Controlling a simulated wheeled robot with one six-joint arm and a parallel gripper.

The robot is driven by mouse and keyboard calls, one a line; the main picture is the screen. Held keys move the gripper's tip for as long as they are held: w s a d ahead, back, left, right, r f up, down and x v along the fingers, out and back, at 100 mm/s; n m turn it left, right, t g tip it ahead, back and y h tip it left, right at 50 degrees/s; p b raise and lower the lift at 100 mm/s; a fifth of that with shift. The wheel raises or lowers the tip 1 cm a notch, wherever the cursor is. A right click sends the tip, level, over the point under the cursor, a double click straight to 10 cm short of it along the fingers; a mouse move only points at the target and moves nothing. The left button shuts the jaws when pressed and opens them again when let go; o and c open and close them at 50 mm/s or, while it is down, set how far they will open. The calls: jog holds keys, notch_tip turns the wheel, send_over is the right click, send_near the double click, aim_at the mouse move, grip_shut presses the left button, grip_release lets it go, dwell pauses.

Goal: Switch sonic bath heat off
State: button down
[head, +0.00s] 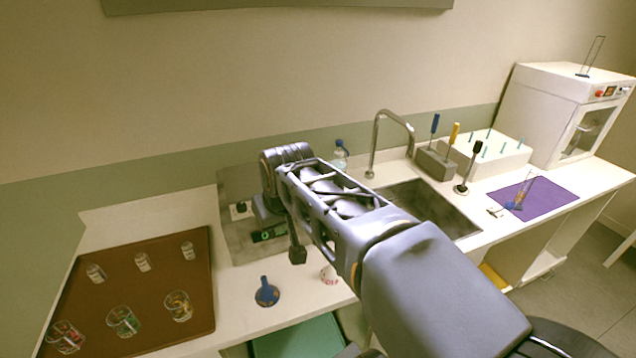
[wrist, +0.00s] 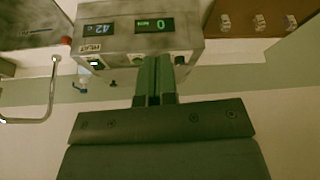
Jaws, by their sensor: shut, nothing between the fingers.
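The sonic bath is a grey metal box (head: 237,238) left of the sink, partly hidden behind my arm in the head view. In the wrist view its front panel (wrist: 125,62) shows upside down. It has a blue-lit display (wrist: 97,29) reading 42 C and a green-lit display (wrist: 154,25) reading 0. A HEAT label (wrist: 92,47) sits by a small switch (wrist: 97,63) with a pale green glow. My gripper (wrist: 153,62) is shut and empty, its fingertips in front of the panel, to the right of the HEAT switch in that view. Contact cannot be told.
A brown tray (head: 190,338) with several small glasses and vials lies left of the bath. A blue funnel-like object (head: 267,293) stands in front. To the right are the sink (head: 440,207), tap (head: 391,115), tool block (head: 436,163) and purple mat (head: 545,203).

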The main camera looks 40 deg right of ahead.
jog(key=w+d+r+m, duration=0.1)
jog(key=w+d, duration=0.6)
jog(key=d, duration=0.3)
jog(key=w+d+r+m+b, duration=0.1)
jog(key=w+d+r, duration=0.1)
jog(key=w+d, duration=0.5)
jog(key=d, duration=0.4)
jog(key=shift+d+r+g+h, duration=0.25)
jog(key=shift+g+h, duration=0.05)
jog(key=shift+g, duration=0.1)
jog(key=shift+w, duration=0.1)
jog(key=p+x, duration=0.2)
jog(key=x, duration=1)
jog(key=shift+a+f, duration=0.1)
jog(key=shift+f, duration=0.15)
jog(key=shift+f+p, duration=0.35)
jog(key=shift+f, duration=0.45)
